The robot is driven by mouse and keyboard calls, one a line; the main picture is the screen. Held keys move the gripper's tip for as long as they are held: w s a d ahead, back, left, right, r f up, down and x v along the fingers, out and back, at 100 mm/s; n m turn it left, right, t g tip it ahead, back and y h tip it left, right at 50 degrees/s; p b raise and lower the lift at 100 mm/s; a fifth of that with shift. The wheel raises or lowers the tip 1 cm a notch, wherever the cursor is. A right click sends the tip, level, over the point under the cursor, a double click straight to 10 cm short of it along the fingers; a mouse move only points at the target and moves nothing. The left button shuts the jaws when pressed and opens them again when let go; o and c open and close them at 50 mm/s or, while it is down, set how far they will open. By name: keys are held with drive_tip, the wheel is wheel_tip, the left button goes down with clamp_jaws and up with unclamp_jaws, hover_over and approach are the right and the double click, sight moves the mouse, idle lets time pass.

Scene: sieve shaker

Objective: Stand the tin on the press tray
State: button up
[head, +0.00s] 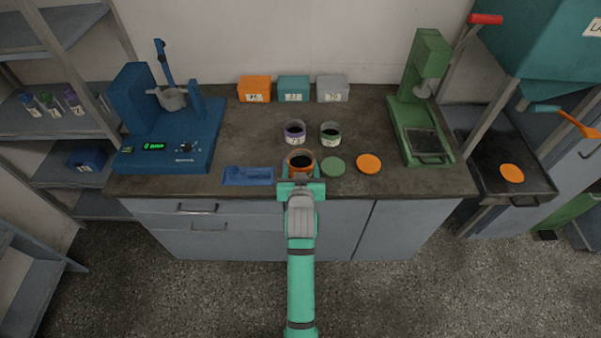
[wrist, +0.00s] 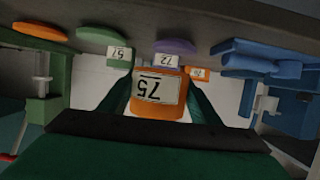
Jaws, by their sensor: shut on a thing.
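The orange tin (head: 301,158) is at the front edge of the bench in the head view. My gripper (head: 301,180) is shut on it from the front. The wrist view, which is upside down, shows the orange tin (wrist: 158,106) with a "75" label between my gripper's fingers (wrist: 162,100). I cannot tell whether it touches the bench. A green press (head: 430,70) stands at the right of the bench, its dark tray (head: 424,143) at its base. The tray looks empty and is well to the right of my gripper.
A purple tin (head: 294,132) and green tin (head: 331,133) stand behind. A green disc (head: 333,167) and orange disc (head: 369,163) lie right of the held tin. A blue holder (head: 248,176) and blue machine (head: 170,120) are left. Three small boxes (head: 293,90) line the wall.

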drive_tip(key=shift+f, duration=1.6)
drive_tip(key=shift+f, duration=0.3)
drive_tip(key=o, duration=1.2)
